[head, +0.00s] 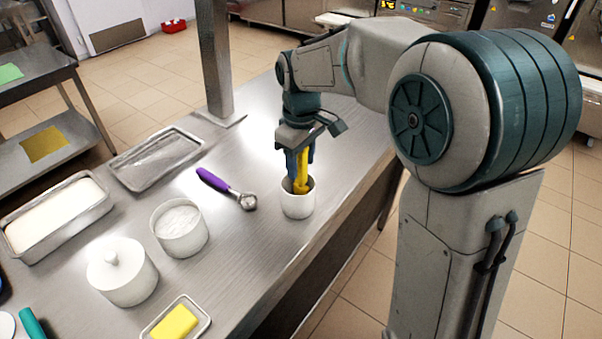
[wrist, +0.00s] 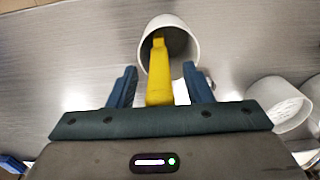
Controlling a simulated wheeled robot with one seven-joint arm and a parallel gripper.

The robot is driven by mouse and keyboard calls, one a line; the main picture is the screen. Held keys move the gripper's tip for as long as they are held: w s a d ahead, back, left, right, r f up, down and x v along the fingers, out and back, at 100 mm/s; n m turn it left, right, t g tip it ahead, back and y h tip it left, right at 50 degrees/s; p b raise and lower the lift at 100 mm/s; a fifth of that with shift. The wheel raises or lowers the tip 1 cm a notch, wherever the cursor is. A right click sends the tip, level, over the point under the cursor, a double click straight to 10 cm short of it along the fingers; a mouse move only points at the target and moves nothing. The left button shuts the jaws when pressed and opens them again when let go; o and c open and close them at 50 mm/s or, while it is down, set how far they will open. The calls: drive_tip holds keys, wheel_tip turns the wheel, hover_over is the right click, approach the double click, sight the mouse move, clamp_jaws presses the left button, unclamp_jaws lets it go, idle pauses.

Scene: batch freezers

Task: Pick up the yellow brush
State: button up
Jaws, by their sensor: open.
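The yellow brush (head: 301,172) stands handle up in a white cup (head: 298,204) on the steel counter. My gripper (head: 298,172) is above the cup, pointing down. In the wrist view the yellow handle (wrist: 159,75) lies between the two blue fingers of my gripper (wrist: 160,88), with a gap on each side. The jaws are open. The lower end of the brush is hidden inside the cup (wrist: 168,35).
A purple-handled scoop (head: 225,188) lies left of the cup. A white tub (head: 180,229), a lidded white pot (head: 122,270), a dish with a yellow block (head: 175,322) and metal trays (head: 155,158) stand farther left. A steel post (head: 214,60) rises behind. Counter around the cup is mostly clear.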

drive_tip(key=shift+f, duration=0.45)
drive_tip(key=shift+c, duration=0.4)
clamp_jaws()
wheel_tip(320, 180, up, 10)
drive_tip(key=shift+r, duration=0.1)
